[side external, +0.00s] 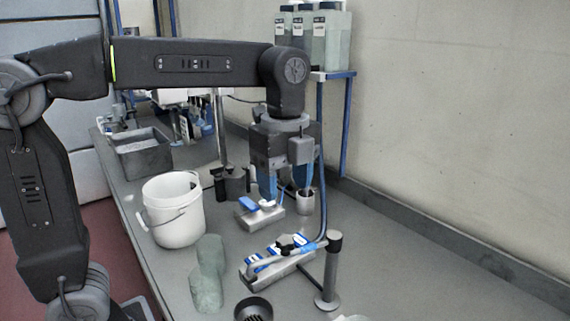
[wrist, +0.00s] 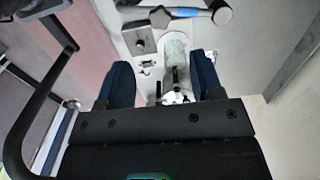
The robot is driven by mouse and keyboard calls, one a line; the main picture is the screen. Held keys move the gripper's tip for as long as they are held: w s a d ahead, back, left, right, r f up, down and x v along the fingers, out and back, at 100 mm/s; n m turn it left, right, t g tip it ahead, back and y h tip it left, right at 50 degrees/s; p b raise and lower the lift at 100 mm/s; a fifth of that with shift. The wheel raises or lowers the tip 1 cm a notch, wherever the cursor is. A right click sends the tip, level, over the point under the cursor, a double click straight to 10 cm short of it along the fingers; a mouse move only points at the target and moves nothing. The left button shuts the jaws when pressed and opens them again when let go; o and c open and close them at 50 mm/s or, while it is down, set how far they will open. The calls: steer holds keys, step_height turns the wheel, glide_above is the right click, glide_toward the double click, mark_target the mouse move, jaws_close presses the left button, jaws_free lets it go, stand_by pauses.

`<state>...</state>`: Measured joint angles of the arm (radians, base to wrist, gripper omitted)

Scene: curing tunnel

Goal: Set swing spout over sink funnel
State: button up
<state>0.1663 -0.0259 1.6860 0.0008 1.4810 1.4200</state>
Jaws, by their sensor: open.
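The swing spout (side external: 270,262) appears to be a grey tube with a blue section, reaching left from a dark-capped post (side external: 331,275) over a block with blue-and-white parts. It also shows at the top of the wrist view (wrist: 185,12). A dark round cup with slots inside (side external: 253,309), possibly the sink funnel, sits at the front edge of the side view, apart from the spout's end. My gripper (side external: 284,193) is open, fingers down, behind the spout. Its blue fingers frame a small white part in the wrist view (wrist: 163,85); contact is unclear.
A white bucket (side external: 170,214) and grey-green rounded blocks (side external: 207,273) stand left of the spout. A small metal cup (side external: 304,201) is close by my right finger. A grey bin (side external: 142,155) is farther back. The bench is clear at right, toward the wall.

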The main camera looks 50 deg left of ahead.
steer(key=shift+r, duration=1.5)
steer(key=shift+s, duration=0.1)
steer(key=s+a+f+n+t, duration=0.2)
steer(key=s+f+n, duration=0.3)
steer(key=n, duration=0.4)
steer(key=s+a+f+n+t, duration=0.3)
steer(key=s+f+n, duration=0.2)
steer(key=s+n, duration=0.2)
steer(key=shift+s+a+f+n+t, duration=0.2)
steer(key=shift+a+f+n+t, duration=0.1)
steer(key=shift+n, duration=0.8)
